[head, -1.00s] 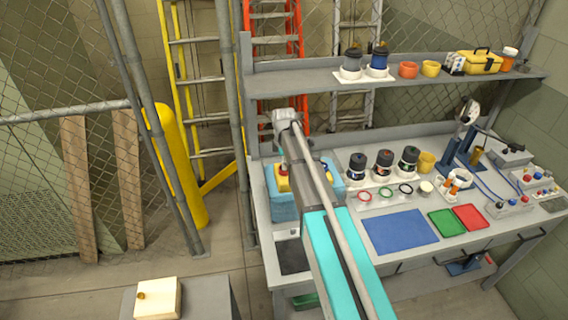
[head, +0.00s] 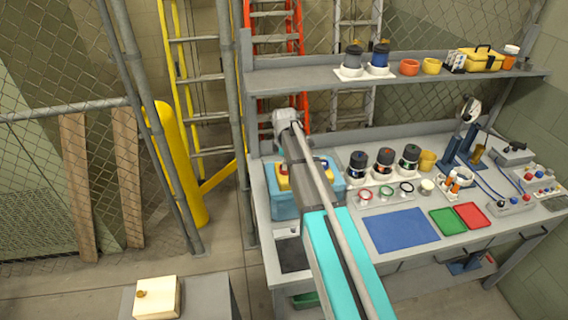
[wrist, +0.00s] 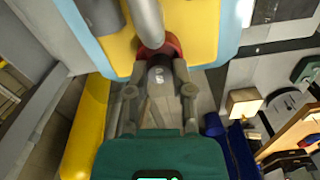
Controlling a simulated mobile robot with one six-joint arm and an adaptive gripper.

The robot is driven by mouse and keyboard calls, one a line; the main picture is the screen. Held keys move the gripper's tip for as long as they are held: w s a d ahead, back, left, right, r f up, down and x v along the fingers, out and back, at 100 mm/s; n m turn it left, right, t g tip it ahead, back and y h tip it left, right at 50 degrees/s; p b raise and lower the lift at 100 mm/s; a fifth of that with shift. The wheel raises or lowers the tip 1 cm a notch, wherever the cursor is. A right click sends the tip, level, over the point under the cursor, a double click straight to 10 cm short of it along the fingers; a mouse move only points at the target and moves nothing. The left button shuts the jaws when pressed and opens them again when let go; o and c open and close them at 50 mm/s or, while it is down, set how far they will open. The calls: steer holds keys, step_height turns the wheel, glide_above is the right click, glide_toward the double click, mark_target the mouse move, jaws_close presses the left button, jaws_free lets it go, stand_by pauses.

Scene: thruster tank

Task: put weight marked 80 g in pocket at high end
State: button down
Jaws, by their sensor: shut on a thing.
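My gripper (wrist: 160,95) is shut on a small grey cylindrical weight (wrist: 160,77) with a pale mark too small to read. A red rounded part (wrist: 157,48) is right beyond the weight; I cannot tell whether they touch. Beyond is the yellow body (wrist: 195,30) in the light blue tank (wrist: 232,25). In the head view the yellow body (head: 292,177) sits in the blue tank (head: 284,207) at the bench's left end, partly behind my arm. The gripper's fingers are hidden there. Which end is high, and the pockets, cannot be made out.
Right of the tank are several dark-topped jars (head: 384,160), coloured rings (head: 386,191) and a blue mat (head: 400,230). Green (head: 447,222) and red (head: 471,215) trays lie farther right. A loaded shelf (head: 300,80) runs above the bench.

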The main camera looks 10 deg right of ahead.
steer(key=shift+f+b, duration=0.6)
stand_by(0.4)
steer(key=shift+c, duration=2.1)
jaws_free()
steer(key=shift+r, duration=0.2)
